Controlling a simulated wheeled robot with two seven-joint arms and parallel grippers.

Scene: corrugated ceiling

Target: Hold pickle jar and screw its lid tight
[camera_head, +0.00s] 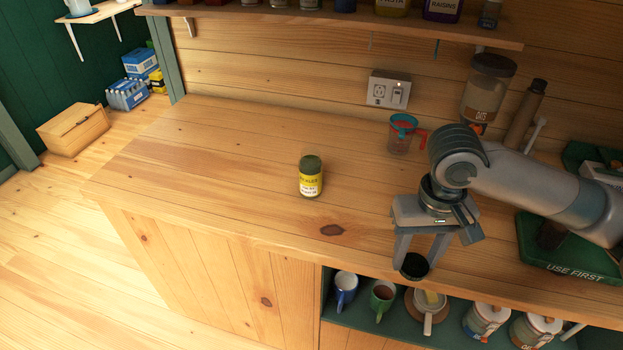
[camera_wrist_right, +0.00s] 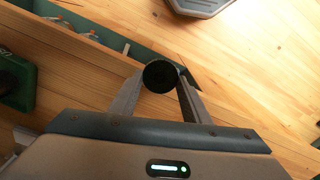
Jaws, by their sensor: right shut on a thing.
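The pickle jar (camera_head: 311,183) stands upright on the wooden counter, near its middle. It has a yellow label and a dark green top; I cannot tell whether that is a cover or the open mouth. My right gripper (camera_head: 417,262) points down near the counter's front edge, to the right of the jar and apart from it. It is shut on a dark round lid (camera_head: 414,267). In the right wrist view the lid (camera_wrist_right: 160,76) sits between the two fingertips. My left gripper is not in view.
Below the counter's front edge, an open shelf holds mugs (camera_head: 346,288) and jars (camera_head: 487,322). The counter left of the pickle jar is clear.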

